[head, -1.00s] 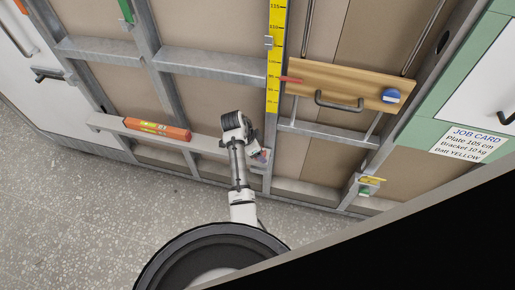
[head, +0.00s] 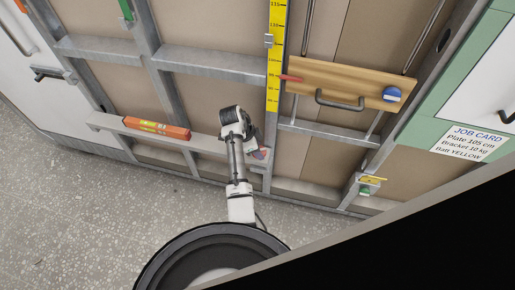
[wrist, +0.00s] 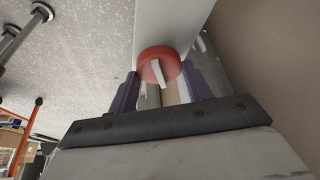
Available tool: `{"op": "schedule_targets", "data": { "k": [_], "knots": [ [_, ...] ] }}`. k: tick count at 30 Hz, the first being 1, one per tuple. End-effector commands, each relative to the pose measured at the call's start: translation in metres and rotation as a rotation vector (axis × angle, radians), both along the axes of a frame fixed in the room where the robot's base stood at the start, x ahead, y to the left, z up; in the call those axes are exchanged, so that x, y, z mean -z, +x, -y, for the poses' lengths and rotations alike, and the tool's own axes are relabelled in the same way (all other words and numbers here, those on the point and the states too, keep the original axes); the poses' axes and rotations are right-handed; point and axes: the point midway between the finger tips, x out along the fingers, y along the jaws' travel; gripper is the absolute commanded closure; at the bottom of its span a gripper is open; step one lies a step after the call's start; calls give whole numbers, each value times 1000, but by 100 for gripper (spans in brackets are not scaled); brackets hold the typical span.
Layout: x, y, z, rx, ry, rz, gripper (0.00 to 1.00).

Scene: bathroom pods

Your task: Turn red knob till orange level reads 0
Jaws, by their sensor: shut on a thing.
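The orange level (head: 157,129) lies along a metal ledge at the left in the head view. Its greenish-yellow reading area shows, but it is too small to read. The red knob (wrist: 160,64) is round with a white bar across its face. In the wrist view it sits between the two purple fingers of my gripper (wrist: 160,84), which is shut on it. In the head view my gripper (head: 258,153) is at the right end of the ledge, low by the yellow ruler. The knob is mostly hidden there by my wrist.
A wooden plate (head: 345,85) with a dark handle and blue knob hangs to the right of the yellow ruler (head: 275,45). A job card (head: 468,141) is at far right. Metal studs and rails frame the wall. The speckled floor (head: 90,220) at left is clear.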

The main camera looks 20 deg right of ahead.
Motion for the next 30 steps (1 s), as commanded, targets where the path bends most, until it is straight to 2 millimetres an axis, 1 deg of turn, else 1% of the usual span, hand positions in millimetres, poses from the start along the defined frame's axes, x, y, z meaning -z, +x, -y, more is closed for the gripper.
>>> {"op": "schedule_targets", "data": {
  "k": [1, 9, 15, 22, 30],
  "knots": [
    [2, 1, -1, 38, 2, -1, 73],
    [4, 1, 0, 250, 4, -4, 73],
    [5, 2, 0, 377, 5, -5, 73],
    [5, 1, 1, 467, 5, -7, 73],
    [5, 0, 1, 498, 5, -10, 73]
  ]
}}
